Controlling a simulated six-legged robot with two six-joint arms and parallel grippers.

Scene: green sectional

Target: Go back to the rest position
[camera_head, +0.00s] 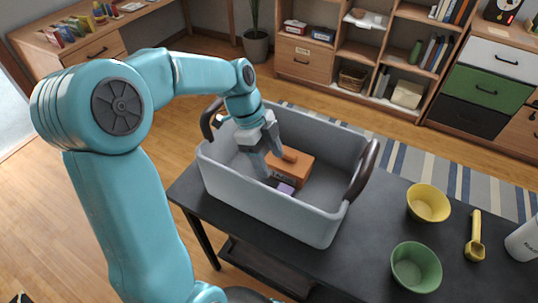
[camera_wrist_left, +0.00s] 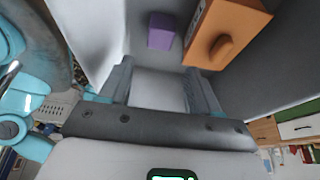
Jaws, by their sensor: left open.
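My left gripper (camera_head: 268,160) reaches down into the grey bin (camera_head: 270,213), which stands on the dark table. In the left wrist view its fingers (camera_wrist_left: 161,85) are apart with nothing between them. An orange box (camera_head: 297,168) with a raised knob lies in the bin, just right of the gripper; it shows at the top of the left wrist view (camera_wrist_left: 238,22). A small purple block (camera_head: 286,189) lies beside it, also seen in the left wrist view (camera_wrist_left: 162,32). My right gripper is not in view.
The bin has dark handles (camera_head: 362,170) at both ends. On the table (camera_head: 375,215) to its right are a yellow bowl (camera_head: 428,204), a green bowl (camera_head: 416,268), a yellow scoop (camera_head: 475,240) and a white container (camera_head: 524,241). Shelves and drawers stand behind.

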